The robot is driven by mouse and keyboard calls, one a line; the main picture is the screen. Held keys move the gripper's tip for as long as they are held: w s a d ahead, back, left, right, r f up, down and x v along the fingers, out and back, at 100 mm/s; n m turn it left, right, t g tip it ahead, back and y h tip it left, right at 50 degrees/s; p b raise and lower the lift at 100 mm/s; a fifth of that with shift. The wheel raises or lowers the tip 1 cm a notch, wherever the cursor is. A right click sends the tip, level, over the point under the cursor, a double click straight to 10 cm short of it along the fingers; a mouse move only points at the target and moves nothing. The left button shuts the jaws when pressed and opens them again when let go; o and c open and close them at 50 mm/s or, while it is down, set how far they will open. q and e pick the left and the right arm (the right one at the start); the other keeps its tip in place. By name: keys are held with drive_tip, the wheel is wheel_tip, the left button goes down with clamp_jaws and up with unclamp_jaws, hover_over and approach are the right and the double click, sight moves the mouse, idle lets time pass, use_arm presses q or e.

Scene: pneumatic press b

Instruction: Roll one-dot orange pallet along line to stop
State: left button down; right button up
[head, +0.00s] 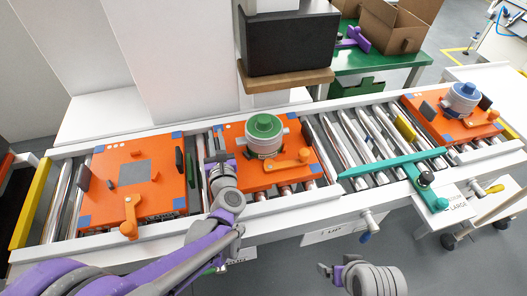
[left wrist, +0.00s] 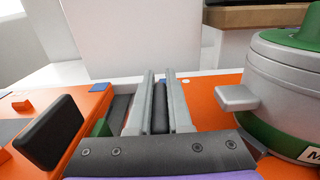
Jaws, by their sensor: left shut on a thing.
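The middle orange pallet (head: 285,178) sits on the roller line (head: 350,140) and carries a grey round part with a green top (head: 264,130). One white dot shows on it in the left wrist view (left wrist: 186,80). My left gripper (head: 220,160) is at the left edge of this pallet. In the left wrist view its fingers (left wrist: 152,105) are shut on a dark upright grip (left wrist: 160,108) between them. A teal bar (head: 390,163) lies across the line to the right of the pallet. My right gripper (head: 335,272) is low in the picture, away from the line; its jaw state is unclear.
A left orange pallet (head: 105,180) with several white dots stands close to the left. A right orange pallet (head: 450,125) with a blue-topped part stands beyond the teal bar. A black press block (head: 290,42) hangs behind the middle pallet. Bare rollers lie between pallet and bar.

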use_arm(q)
drive_tip(key=shift+w+d, duration=0.65)
drive_tip(key=shift+d, duration=1.6)
drive_tip(key=shift+w+d, duration=0.65)
drive_tip(key=shift+d, duration=1.65)
drive_tip(key=shift+w+d, duration=0.65)
drive_tip(key=shift+d, duration=1.6)
drive_tip(key=shift+w+d+p, duration=0.1)
drive_tip(key=shift+w+d, duration=0.55)
drive_tip(key=shift+d, duration=1.6)
drive_tip(key=shift+w+d+p, duration=0.15)
drive_tip(key=shift+w+d, duration=0.45)
drive_tip(key=shift+d, duration=1.7)
drive_tip(key=shift+w+d+p, duration=0.1)
drive_tip(key=shift+w+d, duration=0.55)
drive_tip(key=shift+d, duration=1.6)
drive_tip(key=shift+w+d, duration=0.35)
drive_tip(key=shift+d, duration=0.9)
drive_tip(key=shift+w+d, duration=0.35)
drive_tip(key=shift+d, duration=0.95)
drive_tip(key=shift+w+d, duration=0.35)
drive_tip(key=shift+d, duration=0.9)
drive_tip(key=c, duration=0.9)
unclamp_jaws()
drive_tip(key=shift+o, duration=0.7)
drive_tip(key=shift+a, duration=0.15)
drive_tip(key=shift+f, duration=0.15)
